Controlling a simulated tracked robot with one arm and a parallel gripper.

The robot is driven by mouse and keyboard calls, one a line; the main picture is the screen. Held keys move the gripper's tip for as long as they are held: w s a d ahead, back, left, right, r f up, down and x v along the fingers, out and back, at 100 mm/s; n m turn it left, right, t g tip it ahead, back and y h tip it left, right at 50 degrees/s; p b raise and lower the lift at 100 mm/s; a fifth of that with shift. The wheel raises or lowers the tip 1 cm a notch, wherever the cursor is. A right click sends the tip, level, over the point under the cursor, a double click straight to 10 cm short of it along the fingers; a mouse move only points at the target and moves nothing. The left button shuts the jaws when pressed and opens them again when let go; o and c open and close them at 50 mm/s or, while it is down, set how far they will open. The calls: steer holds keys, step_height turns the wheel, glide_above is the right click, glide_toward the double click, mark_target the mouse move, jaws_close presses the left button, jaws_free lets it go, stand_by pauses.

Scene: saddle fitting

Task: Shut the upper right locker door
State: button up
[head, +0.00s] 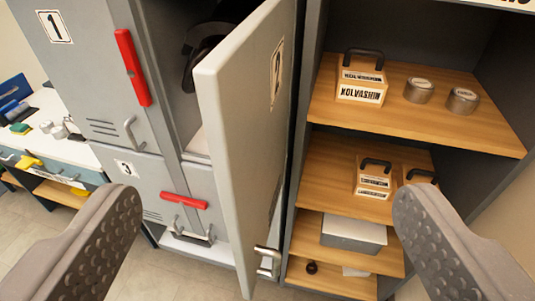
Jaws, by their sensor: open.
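The upper right locker door (245,130), grey and marked 2, stands wide open and swung out toward me. Its edge faces me, and its numbered face is turned to the right. A metal handle (268,262) sits near its bottom edge. The locker's inside (190,110) is partly visible to the left of the door, with a dark object (203,50) in it. My gripper (268,220) is open and empty, one finger on each side of the picture. The door's lower part appears between the fingers, and I cannot tell how far ahead it is.
Door 1 (85,80) and door 3 (135,185) are shut, with red bars. On the right stands an open shelf unit (430,125) with wooden boxes (362,85) and tins. A workbench (60,150) with tools is at the left. Tiled floor shows at the bottom.

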mark_target(253, 269)
steer(key=c, duration=1.5)
steer(key=w+f+g+y, duration=0.1)
steer(key=w+f, duration=0.2)
steer(key=w+d+f+g+y, duration=0.1)
steer(key=w+f+g, duration=0.1)
steer(key=w+f, duration=0.1)
steer(key=w+d+f+g+y, duration=0.1)
steer(key=w+f+y, duration=0.1)
steer(key=w+f, duration=0.2)
steer(key=shift+d+f, duration=0.1)
steer(key=shift+d, duration=0.1)
jaws_close()
steer(key=w+d+f+m+g+y+p, duration=0.1)
steer(key=d+f+g+y, duration=0.25)
steer(key=f, duration=0.55)
steer(key=w+d+f+m+g+y+p, duration=0.1)
steer(key=d+f+g+y, duration=0.2)
steer(key=f, duration=0.7)
steer(key=w+d+f+m+g+y+p, duration=0.15)
steer(key=d+f+y, duration=0.3)
steer(key=f, duration=0.45)
steer(key=shift+n+h, duration=0.35)
steer(key=shift+h, duration=0.05)
steer(key=x, duration=0.4)
steer(key=p+x, duration=0.1)
steer(key=x, duration=0.8)
steer(key=shift+s+a+r+p, duration=0.2)
steer(key=shift+s+a+p, duration=0.15)
steer(key=shift+a, duration=0.1)
